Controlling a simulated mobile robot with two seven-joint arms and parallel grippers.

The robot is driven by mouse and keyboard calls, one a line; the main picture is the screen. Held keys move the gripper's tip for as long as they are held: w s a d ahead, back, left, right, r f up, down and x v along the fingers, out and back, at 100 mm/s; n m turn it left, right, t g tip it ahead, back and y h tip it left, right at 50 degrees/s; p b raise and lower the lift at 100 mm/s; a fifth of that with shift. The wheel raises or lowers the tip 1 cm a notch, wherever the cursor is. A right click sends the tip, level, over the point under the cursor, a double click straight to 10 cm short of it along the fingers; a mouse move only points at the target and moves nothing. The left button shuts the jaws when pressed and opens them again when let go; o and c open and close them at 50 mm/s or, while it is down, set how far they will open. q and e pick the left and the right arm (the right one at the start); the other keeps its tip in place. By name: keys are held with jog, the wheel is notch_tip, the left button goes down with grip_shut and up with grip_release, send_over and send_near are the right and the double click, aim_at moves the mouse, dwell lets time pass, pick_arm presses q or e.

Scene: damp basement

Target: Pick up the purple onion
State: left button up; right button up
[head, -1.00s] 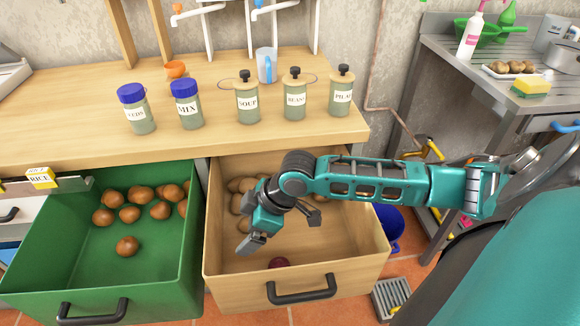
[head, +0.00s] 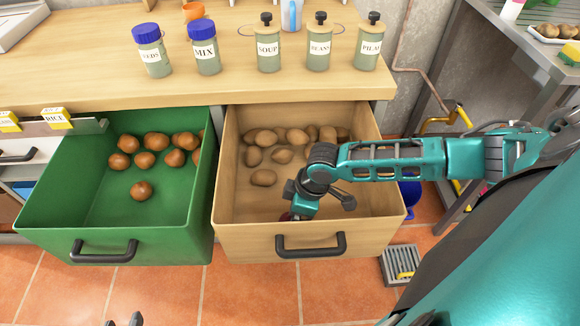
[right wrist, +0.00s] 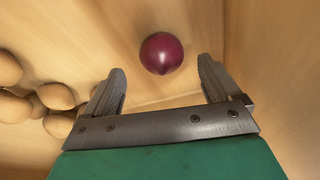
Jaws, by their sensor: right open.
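The purple onion (right wrist: 161,53) lies on the floor of the wooden drawer (head: 245,232). In the right wrist view it is whole, just beyond the fingertips and between their lines. In the head view only a purple sliver (head: 286,217) shows beside my right gripper (head: 293,214), which hides the rest. The right gripper (right wrist: 162,80) is open and empty, reaching down inside the drawer near its front wall. The dark tips of my left gripper (head: 124,320) show at the bottom edge of the head view, apart, with nothing visible between them.
Several potatoes (head: 263,178) lie at the back and left of the wooden drawer. The green drawer (head: 105,215) beside it holds several brown onions (head: 141,191). Labelled jars (head: 268,45) stand on the counter (head: 110,88) above. A drawer wall is close on the wrist view's right.

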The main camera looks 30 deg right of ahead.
jog(key=x, duration=0.2)
jog(key=b+x, duration=0.1)
jog(key=x, duration=0.1)
jog(key=shift+s+f, duration=0.15)
jog(key=shift+s, duration=0.1)
jog(key=c, duration=1.2)
